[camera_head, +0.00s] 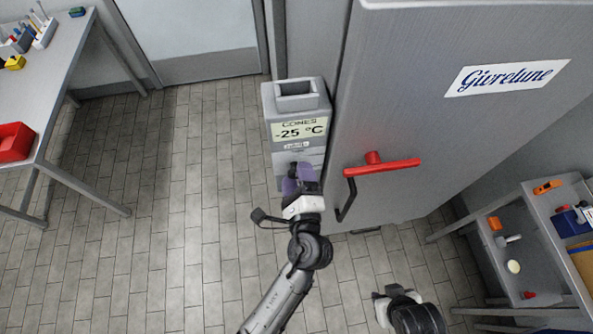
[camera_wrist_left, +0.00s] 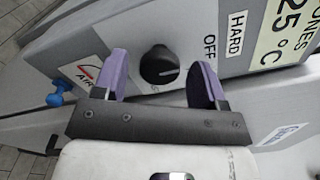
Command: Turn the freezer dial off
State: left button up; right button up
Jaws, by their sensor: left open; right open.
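The black round freezer dial (camera_wrist_left: 160,66) sits on the grey control box (camera_head: 290,105) beside the freezer. The words OFF and HARD are printed to its right in the left wrist view. I cannot tell clearly where its pointer stands. My left gripper (camera_head: 302,178) is open, with purple fingers, in front of the box's lower part. In the left wrist view the dial shows between the two fingers (camera_wrist_left: 162,78), with a gap on each side. In the head view the gripper hides the dial. My right gripper (camera_head: 388,300) is low in the head view, far from the box; its fingers are not clear.
A blue knob (camera_wrist_left: 60,94) is left of the dial in the wrist view. A bench (camera_head: 70,85) and a tool cart (camera_head: 520,230) stand at the sides.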

pick_arm(q)
jog(key=s+d+b, duration=0.1)
jog(key=s+d, duration=0.1)
jog(key=s, duration=1)
jog(key=shift+s, duration=0.15)
